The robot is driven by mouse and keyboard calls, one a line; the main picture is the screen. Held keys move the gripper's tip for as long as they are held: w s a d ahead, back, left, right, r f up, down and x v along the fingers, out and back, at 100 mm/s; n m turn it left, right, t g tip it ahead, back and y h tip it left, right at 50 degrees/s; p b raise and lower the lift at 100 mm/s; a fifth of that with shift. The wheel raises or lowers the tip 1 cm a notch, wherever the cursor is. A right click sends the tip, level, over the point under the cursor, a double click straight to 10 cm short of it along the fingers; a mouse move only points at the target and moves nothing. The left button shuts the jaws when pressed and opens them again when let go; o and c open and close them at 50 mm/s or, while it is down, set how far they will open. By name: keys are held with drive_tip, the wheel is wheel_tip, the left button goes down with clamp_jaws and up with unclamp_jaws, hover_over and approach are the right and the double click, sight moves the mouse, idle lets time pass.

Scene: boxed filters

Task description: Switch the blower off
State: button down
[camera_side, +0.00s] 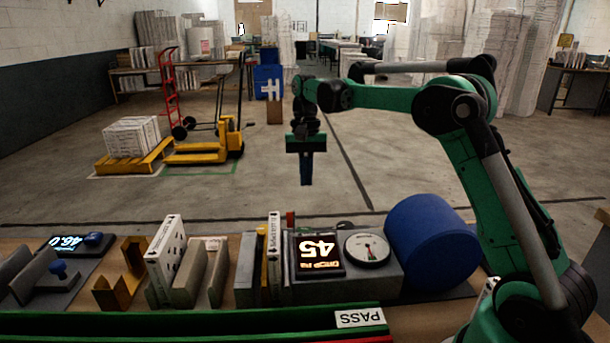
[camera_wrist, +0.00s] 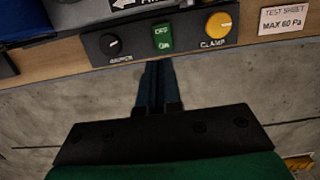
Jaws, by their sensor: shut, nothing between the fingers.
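A green rocker switch (camera_wrist: 162,38) marked OFF at the top and ON at the bottom sits in a dark panel (camera_wrist: 135,36) in the wrist view. I cannot tell which side is pressed. My gripper (camera_wrist: 158,66) is shut and empty, its fingertips just below the switch in the picture; contact is not clear. In the side view my gripper (camera_side: 306,182) points down beyond the bench's far edge. The switch is hidden there.
A black gauge knob (camera_wrist: 112,44) and a yellow clamp knob (camera_wrist: 218,24) flank the switch. A lit display (camera_side: 318,253), a dial gauge (camera_side: 367,250) and upright boxed filters (camera_side: 166,254) stand on the bench. Open floor lies beyond, with a yellow pallet truck (camera_side: 205,150).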

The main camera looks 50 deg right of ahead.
sight(307, 230)
drive_tip(key=f, duration=0.3)
drive_tip(key=s+a+f, duration=0.1)
drive_tip(key=f, duration=0.6)
drive_tip(key=shift+s+a+f, duration=0.15)
drive_tip(key=shift+a+f, duration=0.05)
drive_tip(key=shift+s+a+f+t+h, duration=0.1)
drive_tip(key=shift+f+t+h, duration=0.1)
drive_tip(key=shift+t+h, duration=0.1)
drive_tip(key=shift+f, duration=0.1)
drive_tip(key=shift+w+d, duration=0.6)
drive_tip(key=shift+d, duration=0.15)
wheel_tip(307, 230, up, 14)
drive_tip(key=w+d, duration=0.1)
drive_tip(key=shift+w+d, duration=0.3)
drive_tip(key=shift+w, duration=0.05)
